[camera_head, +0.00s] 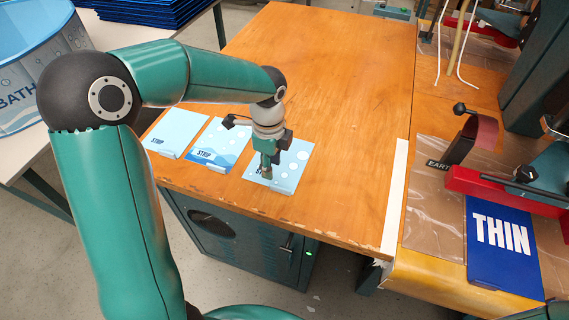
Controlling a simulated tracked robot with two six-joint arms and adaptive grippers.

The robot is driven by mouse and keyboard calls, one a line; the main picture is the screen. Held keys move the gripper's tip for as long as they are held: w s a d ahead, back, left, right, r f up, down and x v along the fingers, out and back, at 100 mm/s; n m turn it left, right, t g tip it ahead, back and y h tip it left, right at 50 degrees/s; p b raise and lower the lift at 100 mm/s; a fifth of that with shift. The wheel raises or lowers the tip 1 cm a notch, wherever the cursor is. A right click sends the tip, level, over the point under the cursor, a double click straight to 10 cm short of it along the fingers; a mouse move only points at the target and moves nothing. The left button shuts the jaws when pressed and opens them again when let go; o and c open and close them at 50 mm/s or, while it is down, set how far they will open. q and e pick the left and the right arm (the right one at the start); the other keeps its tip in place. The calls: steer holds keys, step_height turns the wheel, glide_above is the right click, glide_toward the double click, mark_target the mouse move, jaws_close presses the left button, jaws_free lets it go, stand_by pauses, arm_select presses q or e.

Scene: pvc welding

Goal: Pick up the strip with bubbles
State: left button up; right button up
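Three light-blue cards marked STRIP lie in a row on the front left of the wooden table (330,70). The right one, the strip with bubbles (294,166), has pale round bubbles on it. The middle strip (219,141) has a darker wave band and some pale circles. The left strip (180,129) is plain light blue. My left gripper (266,174) points down over the strip with bubbles and hides part of its lettering. I cannot tell whether its fingers touch the strip, or whether they are open or shut. My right gripper is not in view.
A blue card marked THIN (502,246) lies on the right-hand bench beside a machine with a red bar (490,186). A blue-and-white BATH tub (38,62) and blue stacked sheets (150,8) stand at the left. The table's middle and back are clear.

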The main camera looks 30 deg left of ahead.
mark_target(272, 184)
arm_select(q)
step_height(272, 184, down, 7)
steer(key=shift+s+d+f, duration=0.1)
steer(key=shift+f, duration=0.1)
jaws_close()
stand_by(0.4)
